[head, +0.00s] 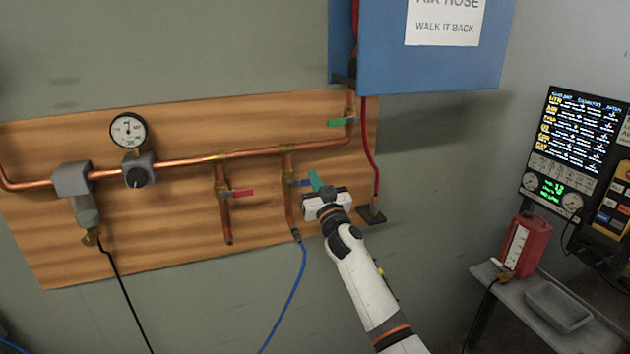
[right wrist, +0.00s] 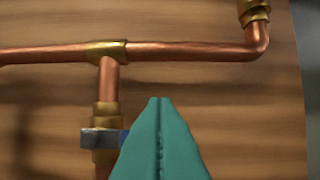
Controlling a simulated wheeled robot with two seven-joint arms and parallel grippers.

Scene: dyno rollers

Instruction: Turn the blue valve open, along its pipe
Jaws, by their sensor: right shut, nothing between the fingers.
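The blue valve (head: 298,184) sits on the right one of two short copper branch pipes (head: 289,205) on a wooden board. Its handle points right, across the vertical pipe. In the right wrist view, the blue handle (right wrist: 101,138) shows left of my fingers, which hide its right end. My right gripper (head: 316,180) has teal fingers, shut and empty, just right of the handle. The fingers (right wrist: 160,100) point toward the board. I cannot tell whether they touch the handle. My left gripper is not in view.
A red-handled valve (head: 238,193) is on the branch to the left, a green-handled one (head: 340,122) above right. A blue hose (head: 287,300) hangs below the blue valve's branch. A red hose (head: 367,150) and blue cabinet (head: 440,65) are near. A gauge (head: 128,130) is left.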

